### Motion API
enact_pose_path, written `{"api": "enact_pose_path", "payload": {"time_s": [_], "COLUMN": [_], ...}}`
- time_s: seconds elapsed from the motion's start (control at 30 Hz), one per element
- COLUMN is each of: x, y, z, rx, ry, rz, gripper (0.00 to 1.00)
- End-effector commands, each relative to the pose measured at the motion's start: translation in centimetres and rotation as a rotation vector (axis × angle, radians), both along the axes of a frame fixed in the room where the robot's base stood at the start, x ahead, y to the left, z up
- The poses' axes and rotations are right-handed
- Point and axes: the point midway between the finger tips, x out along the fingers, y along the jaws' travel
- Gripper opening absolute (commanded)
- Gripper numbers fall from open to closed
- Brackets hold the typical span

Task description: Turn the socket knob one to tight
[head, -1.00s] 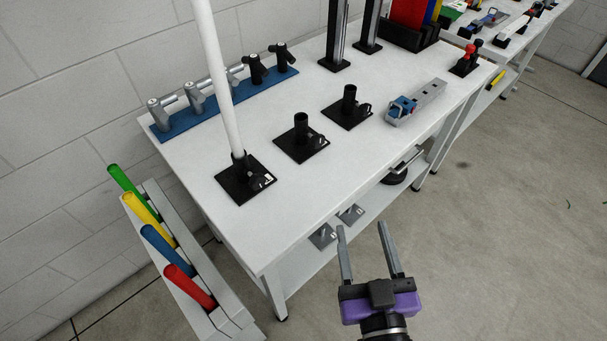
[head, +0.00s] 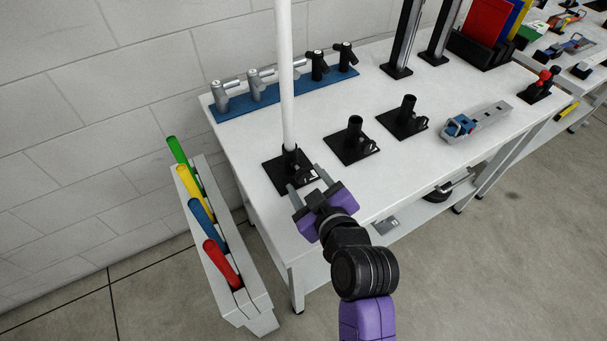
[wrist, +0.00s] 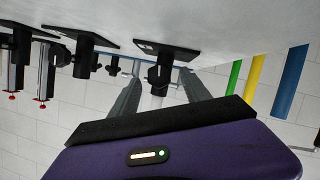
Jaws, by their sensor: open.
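The first socket (head: 290,160) is a black upright tube on a square black plate, with a white pole standing in it. It also shows upside down in the wrist view, where its dark knob (wrist: 155,77) faces me. My gripper (head: 306,179) is open and empty in front of this socket, near the table's front edge. In the wrist view its two fingers (wrist: 162,86) stand on either side of the knob and pole, with the knob appearing between and beyond the tips. I see no contact. The knob's setting cannot be read.
Two empty black sockets (head: 355,138) (head: 404,115) stand to the right, then a grey tool with a blue part (head: 478,122). A blue rack (head: 285,94) lies at the back. Coloured tubes (head: 202,221) lean in a grey stand at left. The white tabletop (head: 340,85) is clear between.

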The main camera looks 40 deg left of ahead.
Motion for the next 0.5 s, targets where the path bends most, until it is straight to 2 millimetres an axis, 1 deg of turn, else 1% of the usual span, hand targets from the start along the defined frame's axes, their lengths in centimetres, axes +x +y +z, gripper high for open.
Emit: {"api": "enact_pose_path", "payload": {"time_s": [0.03, 0.1, 0.2, 0.5], "x": [0.3, 0.7, 1.1, 1.4], "y": [0.6, 1.2, 1.8, 2.1], "z": [-0.2, -0.5, -0.8, -0.9], "rx": [-0.001, 0.000, 0.000, 0.001], "ry": [0.000, 0.000, 0.000, 0.000], "rz": [0.001, 0.001, -0.001, -0.002], "gripper": [0.55, 0.55, 0.55, 0.55]}}
